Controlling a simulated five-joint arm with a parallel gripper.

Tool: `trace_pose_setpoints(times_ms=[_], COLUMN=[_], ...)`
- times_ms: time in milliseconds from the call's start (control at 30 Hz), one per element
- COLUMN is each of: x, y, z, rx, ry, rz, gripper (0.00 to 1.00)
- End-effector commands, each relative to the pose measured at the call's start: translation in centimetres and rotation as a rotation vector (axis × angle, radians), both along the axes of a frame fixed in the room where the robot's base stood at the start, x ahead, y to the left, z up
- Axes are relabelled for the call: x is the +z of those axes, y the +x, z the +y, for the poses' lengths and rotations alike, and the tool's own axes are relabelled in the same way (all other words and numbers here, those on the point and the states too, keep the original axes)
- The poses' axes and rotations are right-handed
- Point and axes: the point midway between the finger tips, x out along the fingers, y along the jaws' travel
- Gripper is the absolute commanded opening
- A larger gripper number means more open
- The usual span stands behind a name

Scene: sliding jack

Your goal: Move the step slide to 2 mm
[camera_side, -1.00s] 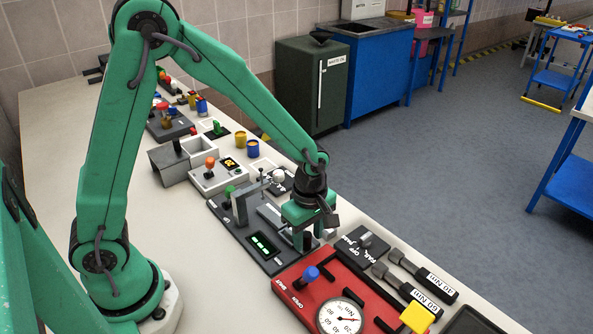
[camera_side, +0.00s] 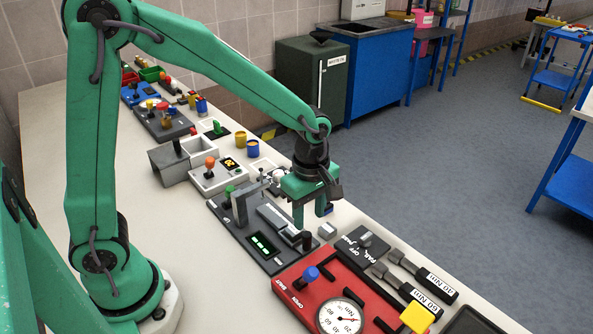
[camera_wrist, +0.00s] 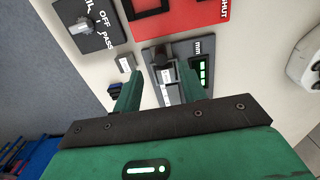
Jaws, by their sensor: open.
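The sliding jack is a dark grey base plate (camera_side: 233,224) in the middle of the bench in the side view, with a grey slide block (camera_side: 275,217) and a black knob (camera_side: 303,238) at its near end. A display with green digits (camera_side: 262,243) sits beside it, too small to read; it also shows in the wrist view (camera_wrist: 203,70). My gripper (camera_side: 312,218) is above the slide's far-right side, fingers down, open and empty. In the wrist view, the two green fingers (camera_wrist: 160,90) stand apart with the slide's knob (camera_wrist: 165,55) and pale block between and beyond them.
A red panel (camera_side: 310,293) with a blue knob and a dial gauge is in front of the jack. A dark OFF/PASS/FAIL box (camera_side: 362,241) and a small grey block (camera_side: 327,230) stand to the right. An orange-knobbed box (camera_side: 214,180) is behind.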

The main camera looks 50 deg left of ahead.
Motion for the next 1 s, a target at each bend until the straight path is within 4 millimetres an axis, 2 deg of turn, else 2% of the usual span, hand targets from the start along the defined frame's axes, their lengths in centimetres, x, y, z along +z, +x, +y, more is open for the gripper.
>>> trace_pose_setpoints(times_ms=[267, 1000], x=[1.1, 6.2], y=[0.0, 0.0], z=[0.0, 0.0], rx=[0.0, 0.0], ry=[0.0, 0.0], rz=[-0.002, -0.001], gripper=[0.41, 0.41])
